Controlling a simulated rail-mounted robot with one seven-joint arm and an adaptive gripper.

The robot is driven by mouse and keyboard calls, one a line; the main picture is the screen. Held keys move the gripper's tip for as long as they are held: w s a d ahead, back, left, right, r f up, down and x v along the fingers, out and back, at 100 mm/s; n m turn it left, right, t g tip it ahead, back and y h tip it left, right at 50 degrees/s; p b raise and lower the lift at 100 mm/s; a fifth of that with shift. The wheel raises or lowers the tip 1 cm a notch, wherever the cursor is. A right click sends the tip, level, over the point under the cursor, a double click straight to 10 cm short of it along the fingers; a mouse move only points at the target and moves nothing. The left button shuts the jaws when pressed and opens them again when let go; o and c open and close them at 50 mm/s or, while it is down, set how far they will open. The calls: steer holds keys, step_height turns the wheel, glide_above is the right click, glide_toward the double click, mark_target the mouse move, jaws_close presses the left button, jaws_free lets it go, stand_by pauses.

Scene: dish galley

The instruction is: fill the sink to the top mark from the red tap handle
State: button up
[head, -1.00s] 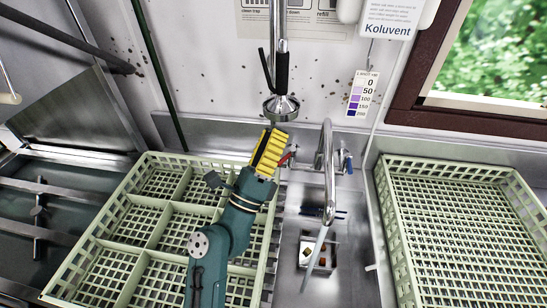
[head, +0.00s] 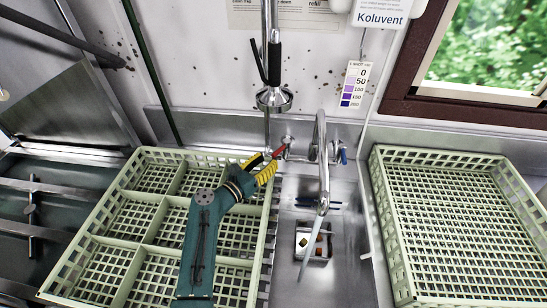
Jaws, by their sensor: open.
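The red tap handle (head: 279,152) sits at the left of the wall tap, and a blue handle (head: 343,154) at its right. My gripper (head: 267,163) is open, with yellow-and-black fingers apart close to the red handle's lower left end. I cannot tell whether they touch it. The curved metal spout (head: 321,150) hangs over the sink (head: 290,225). A pale, tapering streak (head: 312,243) runs down from the spout tip into the sink and looks like water. The sink's top mark and any water level cannot be made out.
A divided pale green rack (head: 100,243) lies under my arm on the left. Another rack (head: 400,250) stands right of the sink. A spray head (head: 274,98) hangs above my gripper. A small container (head: 313,245) with small bits sits in the sink.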

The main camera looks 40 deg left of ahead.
mark_target(274, 154)
steer(key=shift+w+b, duration=0.5)
steer(key=shift+w, duration=1.4)
jaws_close()
